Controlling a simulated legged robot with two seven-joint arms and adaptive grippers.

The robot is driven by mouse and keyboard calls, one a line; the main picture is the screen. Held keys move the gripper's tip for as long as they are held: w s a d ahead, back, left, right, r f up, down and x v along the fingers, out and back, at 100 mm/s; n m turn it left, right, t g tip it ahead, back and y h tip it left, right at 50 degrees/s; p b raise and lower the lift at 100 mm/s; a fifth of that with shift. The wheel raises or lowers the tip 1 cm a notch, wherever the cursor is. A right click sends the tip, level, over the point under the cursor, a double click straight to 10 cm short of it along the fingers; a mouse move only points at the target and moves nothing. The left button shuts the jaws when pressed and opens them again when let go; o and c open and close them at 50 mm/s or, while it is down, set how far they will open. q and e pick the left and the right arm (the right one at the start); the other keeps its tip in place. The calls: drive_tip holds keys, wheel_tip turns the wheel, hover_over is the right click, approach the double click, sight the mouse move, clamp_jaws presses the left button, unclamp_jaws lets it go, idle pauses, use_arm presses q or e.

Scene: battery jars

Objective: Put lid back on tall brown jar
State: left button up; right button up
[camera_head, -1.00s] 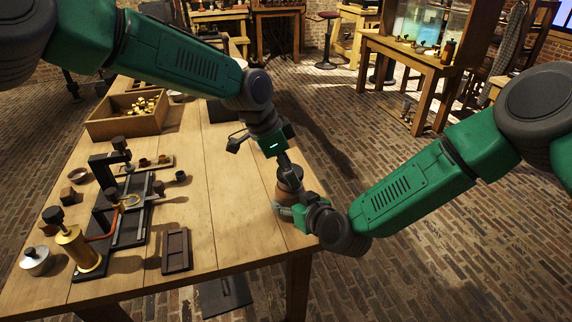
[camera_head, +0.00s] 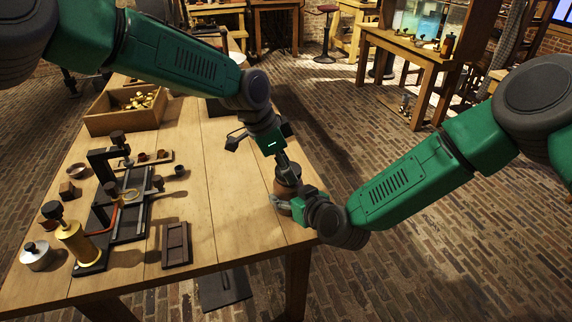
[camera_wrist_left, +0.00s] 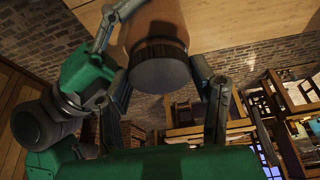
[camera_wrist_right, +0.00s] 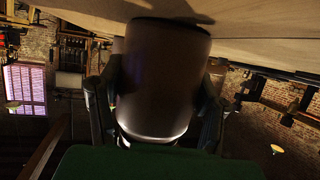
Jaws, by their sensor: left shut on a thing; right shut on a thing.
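The tall brown jar (camera_head: 284,188) stands at the table's right edge, largely hidden by my grippers. My right gripper (camera_head: 287,204) is shut around its body; in the right wrist view the jar (camera_wrist_right: 162,70) fills the space between the fingers. The dark lid (camera_wrist_left: 160,72), with a ribbed rim, sits against the end of the jar (camera_wrist_left: 150,25) in the left wrist view, with no clear gap. My left gripper (camera_head: 287,166) comes from above and is shut on the lid, its fingers on either side. Whether the lid is fully seated I cannot tell.
A wooden box of brass pieces (camera_head: 125,110) stands at the back left of the table (camera_head: 225,200). A black fixture (camera_head: 128,205), a brass cylinder (camera_head: 75,243) and a dark tray (camera_head: 176,244) are on the left. The table between them and the jar is clear.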

use_arm(q)
drive_tip(key=shift+f, duration=0.2)
drive_tip(key=shift+a, duration=0.1)
drive_tip(key=m+g, duration=0.1)
drive_tip(key=m, duration=0.2)
drive_tip(key=shift+w, duration=0.15)
drive_tip(key=m, duration=0.2)
drive_tip(key=m+g, duration=0.1)
drive_tip(key=m, duration=0.1)
drive_tip(key=shift+w+f+g, duration=0.1)
drive_tip(key=shift+w+g, duration=0.1)
drive_tip(key=shift+g, duration=0.1)
drive_tip(key=m, duration=0.2)
drive_tip(key=m+g+y, duration=0.1)
drive_tip(key=m, duration=0.1)
drive_tip(key=shift+w+m+g, duration=0.15)
drive_tip(key=shift+m+g, duration=0.15)
drive_tip(key=shift+m, duration=0.6)
drive_tip(key=o, duration=0.7)
